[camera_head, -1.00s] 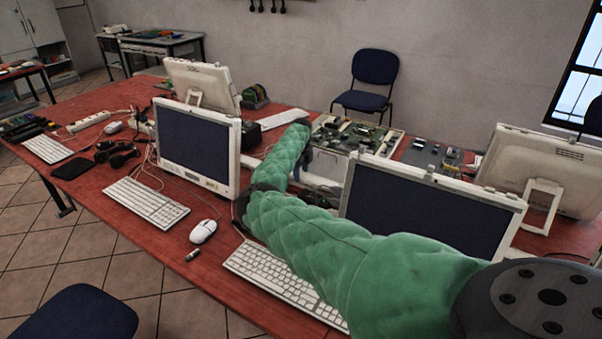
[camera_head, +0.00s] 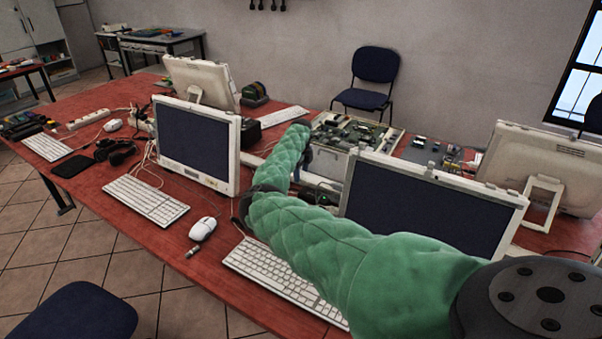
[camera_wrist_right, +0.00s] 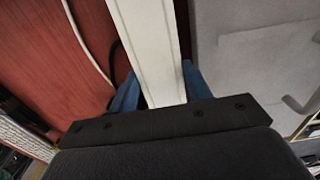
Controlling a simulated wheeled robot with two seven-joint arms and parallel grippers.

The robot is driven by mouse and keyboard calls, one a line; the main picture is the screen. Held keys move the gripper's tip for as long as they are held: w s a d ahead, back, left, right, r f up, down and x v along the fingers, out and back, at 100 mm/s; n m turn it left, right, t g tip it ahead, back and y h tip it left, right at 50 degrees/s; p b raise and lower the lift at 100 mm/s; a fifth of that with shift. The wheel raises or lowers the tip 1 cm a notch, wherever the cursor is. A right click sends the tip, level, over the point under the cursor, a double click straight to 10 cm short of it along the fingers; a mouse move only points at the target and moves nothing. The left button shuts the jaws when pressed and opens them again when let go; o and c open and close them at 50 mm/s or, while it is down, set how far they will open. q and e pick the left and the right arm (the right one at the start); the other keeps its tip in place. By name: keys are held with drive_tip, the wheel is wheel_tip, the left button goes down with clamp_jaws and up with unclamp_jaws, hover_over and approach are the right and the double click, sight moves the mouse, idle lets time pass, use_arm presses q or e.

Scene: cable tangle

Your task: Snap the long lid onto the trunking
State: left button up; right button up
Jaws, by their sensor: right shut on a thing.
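A long white strip (camera_wrist_right: 150,45), which looks like the lid, runs away from my right gripper (camera_wrist_right: 160,92) in the right wrist view. The gripper's blue fingers are shut on its two sides. I cannot tell whether trunking lies directly under it or whether the two touch. In the head view, my right arm reaches between the two front monitors, and its gripper (camera_head: 307,158) is mostly hidden behind the green sleeve. A short pale piece (camera_head: 319,181), lid or trunking, shows beside it. My left gripper is not in view.
The left monitor (camera_head: 195,145) and right monitor (camera_head: 425,205) stand close on either side of my arm. An opened equipment case (camera_head: 352,135) lies behind the gripper. A keyboard (camera_head: 270,268) lies under my arm. A loose cable (camera_wrist_right: 88,45) runs left of the strip.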

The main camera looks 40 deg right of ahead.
drive_tip(key=shift+f, duration=0.55)
idle(0.4)
drive_tip(key=o, duration=1.5)
drive_tip(key=shift+o, duration=0.2)
drive_tip(key=shift+r, duration=0.2)
drive_tip(key=shift+r+p, duration=1.95)
drive_tip(key=shift+r, duration=1.35)
